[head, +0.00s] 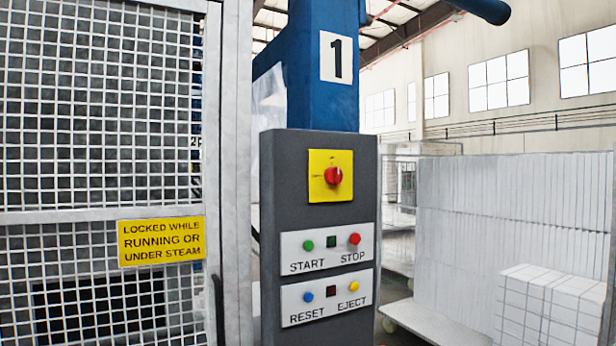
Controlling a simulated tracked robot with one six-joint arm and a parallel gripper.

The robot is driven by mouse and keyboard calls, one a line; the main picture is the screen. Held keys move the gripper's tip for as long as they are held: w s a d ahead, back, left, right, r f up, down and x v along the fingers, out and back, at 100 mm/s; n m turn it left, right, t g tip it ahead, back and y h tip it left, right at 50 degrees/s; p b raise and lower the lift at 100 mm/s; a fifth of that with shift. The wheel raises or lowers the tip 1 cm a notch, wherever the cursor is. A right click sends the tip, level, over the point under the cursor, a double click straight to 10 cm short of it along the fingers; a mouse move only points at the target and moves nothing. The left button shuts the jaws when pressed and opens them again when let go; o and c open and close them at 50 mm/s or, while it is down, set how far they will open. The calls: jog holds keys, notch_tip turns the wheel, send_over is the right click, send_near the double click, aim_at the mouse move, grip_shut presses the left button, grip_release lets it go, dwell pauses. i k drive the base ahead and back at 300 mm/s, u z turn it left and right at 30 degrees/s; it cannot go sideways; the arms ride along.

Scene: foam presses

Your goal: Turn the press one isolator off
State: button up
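The press one isolator is a red rotary knob (333,176) on a yellow square plate (329,194), high on a dark grey control box (279,221). Small marks on the plate are too small to read, and I cannot tell the knob's setting. The box is fixed to a blue column (306,98) with a white plate marked 1 (336,57). My gripper does not show in the head view.
Below the isolator are START (308,245), STOP (354,239), RESET (308,297) and EJECT (353,290) buttons. A mesh gate (100,215) with a yellow warning sign (161,241) stands left. White foam blocks (545,305) stand right.

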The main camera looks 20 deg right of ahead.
aim_at(333, 176)
jog(key=u, duration=0.3)
jog(key=i, duration=1)
jog(key=u, duration=0.05)
